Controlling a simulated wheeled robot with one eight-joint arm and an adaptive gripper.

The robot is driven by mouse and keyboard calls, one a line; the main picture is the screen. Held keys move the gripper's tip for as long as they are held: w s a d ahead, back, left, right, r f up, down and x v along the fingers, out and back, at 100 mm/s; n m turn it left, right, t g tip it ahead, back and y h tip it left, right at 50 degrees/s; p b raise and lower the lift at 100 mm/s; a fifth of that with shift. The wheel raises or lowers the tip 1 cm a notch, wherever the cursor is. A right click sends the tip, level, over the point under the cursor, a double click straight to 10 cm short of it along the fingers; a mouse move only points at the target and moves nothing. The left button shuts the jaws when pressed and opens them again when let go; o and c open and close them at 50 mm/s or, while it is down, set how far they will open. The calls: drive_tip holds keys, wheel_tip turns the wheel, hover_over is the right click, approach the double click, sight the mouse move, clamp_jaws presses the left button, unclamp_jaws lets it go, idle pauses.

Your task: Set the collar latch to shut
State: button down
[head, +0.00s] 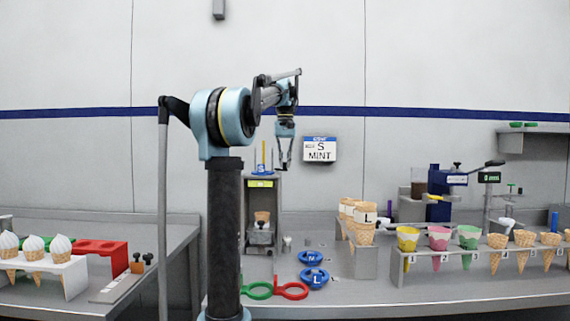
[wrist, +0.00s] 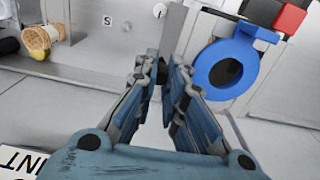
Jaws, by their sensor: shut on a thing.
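A blue ring-shaped collar (wrist: 212,72) with a dark centre is at the right of the wrist view. A blue tab with a red block (wrist: 289,18) and a black block adjoins it; I cannot tell which part is the latch. In the head view a blue collar marked S (head: 262,172) sits on top of the grey dispenser (head: 249,205), with upright yellow and blue rods. My gripper (wrist: 168,76) points down to the left of the ring, its fingers closed on a small dark part mostly hidden between the tips. In the head view my gripper (head: 283,163) is just right of the dispenser top.
A MINT sign (head: 319,149) hangs on the wall to the right. Blue rings marked M (head: 311,258) and L (head: 315,277) lie on the counter. A rack of waffle cones (head: 360,235) stands to the right, a white cone holder (head: 45,272) at the left.

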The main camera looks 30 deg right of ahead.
drive_tip(key=a+m, duration=0.1)
drive_tip(key=m, duration=0.1)
drive_tip(key=a+m, duration=0.1)
drive_tip(key=m, duration=0.1)
drive_tip(key=shift+w+a+m, duration=0.1)
drive_tip(key=shift+a+m, duration=0.05)
drive_tip(key=shift+m, duration=0.15)
drive_tip(key=m, duration=0.1)
drive_tip(key=a+m, duration=0.1)
drive_tip(key=m, duration=0.1)
drive_tip(key=w+a+m, duration=0.1)
drive_tip(key=m, duration=0.1)
drive_tip(key=shift+w, duration=0.1)
drive_tip(key=shift+m, duration=0.3)
drive_tip(key=c, duration=1.6)
unclamp_jaws()
drive_tip(key=shift+w+a, duration=0.1)
drive_tip(key=shift+a, duration=0.05)
wheel_tip(320, 180, up, 12)
